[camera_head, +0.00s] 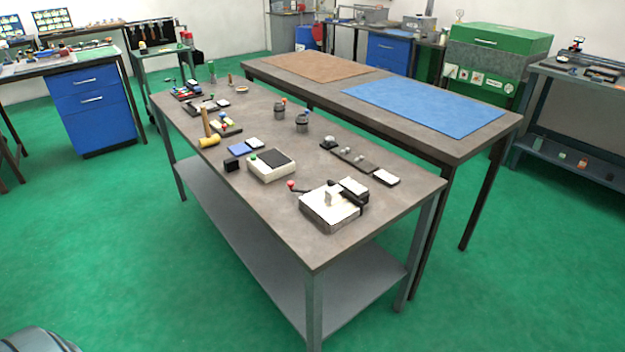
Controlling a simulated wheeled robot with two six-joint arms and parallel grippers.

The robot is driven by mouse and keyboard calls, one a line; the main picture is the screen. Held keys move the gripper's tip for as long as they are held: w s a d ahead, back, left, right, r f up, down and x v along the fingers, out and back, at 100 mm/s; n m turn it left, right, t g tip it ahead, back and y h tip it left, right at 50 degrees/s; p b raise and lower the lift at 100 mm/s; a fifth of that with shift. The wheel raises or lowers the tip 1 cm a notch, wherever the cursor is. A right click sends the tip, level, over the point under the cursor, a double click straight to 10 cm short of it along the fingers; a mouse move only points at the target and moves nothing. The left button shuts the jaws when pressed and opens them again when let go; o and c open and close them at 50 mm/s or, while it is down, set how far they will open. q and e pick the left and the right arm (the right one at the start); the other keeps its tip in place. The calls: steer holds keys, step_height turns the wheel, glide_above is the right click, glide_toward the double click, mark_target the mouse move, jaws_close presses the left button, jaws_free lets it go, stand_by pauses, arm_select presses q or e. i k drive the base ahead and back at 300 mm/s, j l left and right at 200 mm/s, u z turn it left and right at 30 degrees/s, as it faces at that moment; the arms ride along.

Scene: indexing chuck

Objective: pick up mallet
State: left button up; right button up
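A mallet with a yellow head (209,142) and a brown wooden handle (206,123) is on the near workbench, at its left front edge. The head lies at the table edge and the handle points up in the picture; I cannot tell whether it stands or lies flat. Neither of my grippers shows in the head view. Nothing is seen touching the mallet.
The workbench (400,205) also bears a white chuck device (330,212) with a red-knobbed lever, a white box with a dark top (271,166), dark cups (302,124) and small parts. A second table with a blue mat (425,105) stands behind. Green floor (110,250) is clear in front.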

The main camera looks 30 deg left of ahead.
mark_target(210, 141)
steer(key=u, duration=1.5)
steer(key=i+j+z, duration=0.1)
steer(key=i+j, duration=0.25)
steer(key=j, duration=0.1)
